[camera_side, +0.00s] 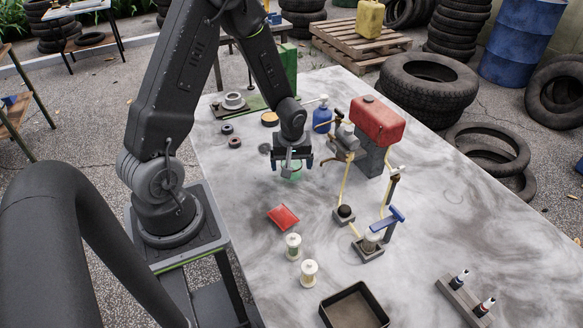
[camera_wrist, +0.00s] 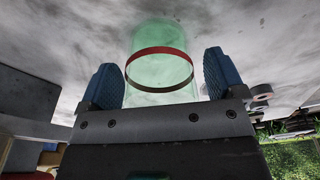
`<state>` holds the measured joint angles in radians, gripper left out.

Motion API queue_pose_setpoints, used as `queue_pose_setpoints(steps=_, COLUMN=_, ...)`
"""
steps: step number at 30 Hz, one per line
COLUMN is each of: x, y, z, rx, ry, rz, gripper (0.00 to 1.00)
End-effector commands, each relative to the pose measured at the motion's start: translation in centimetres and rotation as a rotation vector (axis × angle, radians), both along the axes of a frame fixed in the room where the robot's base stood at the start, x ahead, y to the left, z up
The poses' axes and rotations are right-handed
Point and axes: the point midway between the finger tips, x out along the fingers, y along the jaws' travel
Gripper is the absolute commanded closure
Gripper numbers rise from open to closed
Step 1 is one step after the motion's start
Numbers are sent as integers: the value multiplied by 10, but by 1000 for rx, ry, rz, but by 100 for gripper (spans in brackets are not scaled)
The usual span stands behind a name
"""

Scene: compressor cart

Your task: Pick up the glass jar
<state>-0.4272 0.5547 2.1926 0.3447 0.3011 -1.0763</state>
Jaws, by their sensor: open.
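The glass jar (camera_wrist: 165,42) is clear green with a dark red band around it. In the wrist view it stands between the two blue finger pads of my gripper (camera_wrist: 163,78), with a narrow gap on each side. In the side view only a small green part of the jar (camera_side: 291,174) shows under my gripper (camera_side: 291,164), over the grey table. My gripper is open, with the pads apart. The wrist view does not clearly show how deep the jar sits between the pads.
The red-tanked compressor (camera_side: 378,121) and a blue bottle (camera_side: 322,117) stand to the right of my gripper.

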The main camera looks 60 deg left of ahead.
Motion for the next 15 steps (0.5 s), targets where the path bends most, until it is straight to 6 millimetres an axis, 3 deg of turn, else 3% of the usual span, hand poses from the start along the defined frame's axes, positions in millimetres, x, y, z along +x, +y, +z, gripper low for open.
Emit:
queue_pose_setpoints(steps=8, x=0, y=0, z=-2, rx=0, ry=0, rz=0, gripper=12)
queue_pose_setpoints(steps=15, x=0, y=0, z=-2, rx=0, ry=0, rz=-1, gripper=35)
